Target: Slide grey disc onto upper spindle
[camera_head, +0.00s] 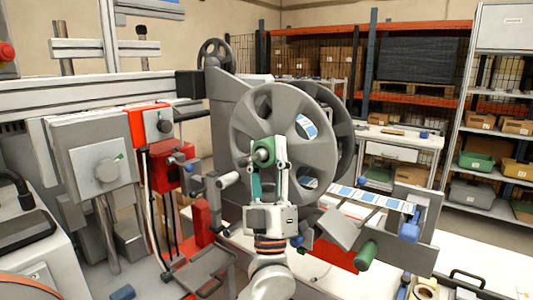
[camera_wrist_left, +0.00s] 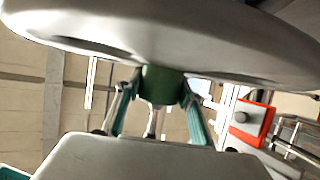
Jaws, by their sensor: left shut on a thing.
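The grey disc (camera_head: 300,103), a large wheel with cut-outs, stands upright in front of the machine's grey panel (camera_head: 226,100). My left gripper (camera_head: 266,168) is in front of it, its fingers shut around the green hub (camera_head: 263,153) at the disc's middle. In the left wrist view the disc (camera_wrist_left: 190,45) spans the top, and the green hub (camera_wrist_left: 161,84) sits between the fingers (camera_wrist_left: 160,105). A second, darker round flange (camera_head: 347,150) shows behind the disc. The upper spindle is not visible; the disc hides the area behind it. My right gripper is not in view.
A red bracket (camera_head: 160,165) and a grey block (camera_head: 95,165) stand to the left. A label strip (camera_head: 370,198) and a green-tipped roller (camera_head: 366,255) lie at lower right. A small handwheel (camera_head: 215,52) tops the panel. Shelves (camera_head: 505,150) stand farther back.

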